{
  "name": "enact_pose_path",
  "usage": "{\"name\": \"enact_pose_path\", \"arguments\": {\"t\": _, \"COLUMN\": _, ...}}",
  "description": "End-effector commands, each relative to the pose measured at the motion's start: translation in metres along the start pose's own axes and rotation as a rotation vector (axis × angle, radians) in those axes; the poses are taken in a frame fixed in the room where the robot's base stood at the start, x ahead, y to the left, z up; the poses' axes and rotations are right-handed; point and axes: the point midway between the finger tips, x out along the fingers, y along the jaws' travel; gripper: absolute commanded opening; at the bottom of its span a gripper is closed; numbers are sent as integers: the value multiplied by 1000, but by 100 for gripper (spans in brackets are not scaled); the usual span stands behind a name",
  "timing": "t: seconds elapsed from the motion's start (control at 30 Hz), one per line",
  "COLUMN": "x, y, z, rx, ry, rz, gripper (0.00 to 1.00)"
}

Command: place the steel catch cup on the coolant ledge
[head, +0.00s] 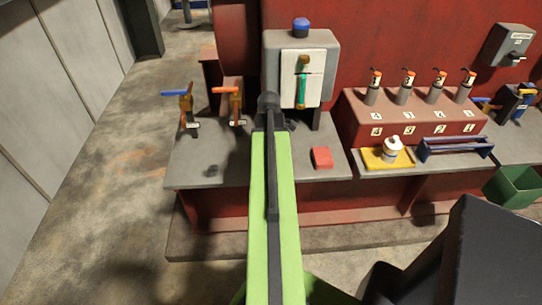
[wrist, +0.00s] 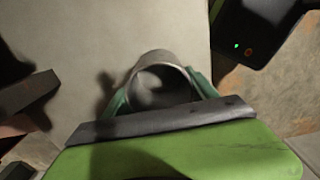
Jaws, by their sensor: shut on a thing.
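My gripper (wrist: 160,88) is shut on the steel catch cup (wrist: 158,56). In the wrist view, the grey round cup sits between the green fingers, its open mouth facing the camera. In the head view, my green arm reaches forward and its dark end (head: 269,112) is in front of the grey box, over the grey ledge (head: 210,172). The cup is hard to tell apart there. The ledge carries two valves, one with a blue handle (head: 180,94) and one with an orange handle (head: 227,90). I cannot tell whether the cup touches the ledge.
A grey box (head: 325,55) with a blue top knob stands behind my arm's end. A red block (head: 321,157) lies right of the arm. Further right are a white bottle (head: 392,148) on a yellow tray, a blue rack (head: 455,148) and a green bin (head: 514,187). The ledge's front left is clear.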

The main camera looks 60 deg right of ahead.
Motion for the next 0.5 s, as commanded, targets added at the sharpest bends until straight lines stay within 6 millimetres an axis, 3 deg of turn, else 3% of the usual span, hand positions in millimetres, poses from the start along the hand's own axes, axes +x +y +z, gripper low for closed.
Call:
{"name": "enact_pose_path", "arguments": {"t": 0.07, "x": 4, "y": 0, "z": 0, "rx": 0, "ry": 0, "rz": 0, "gripper": 23}}
{"name": "enact_pose_path", "arguments": {"t": 0.1, "x": 3, "y": 0, "z": 0, "rx": 0, "ry": 0, "rz": 0, "gripper": 71}}
{"name": "enact_pose_path", "arguments": {"t": 0.23, "x": 2, "y": 0, "z": 0, "rx": -1, "ry": 0, "rz": 0, "gripper": 88}}
{"name": "enact_pose_path", "arguments": {"t": 0.5, "x": 2, "y": 0, "z": -1, "rx": -1, "ry": 0, "rz": 0, "gripper": 88}}
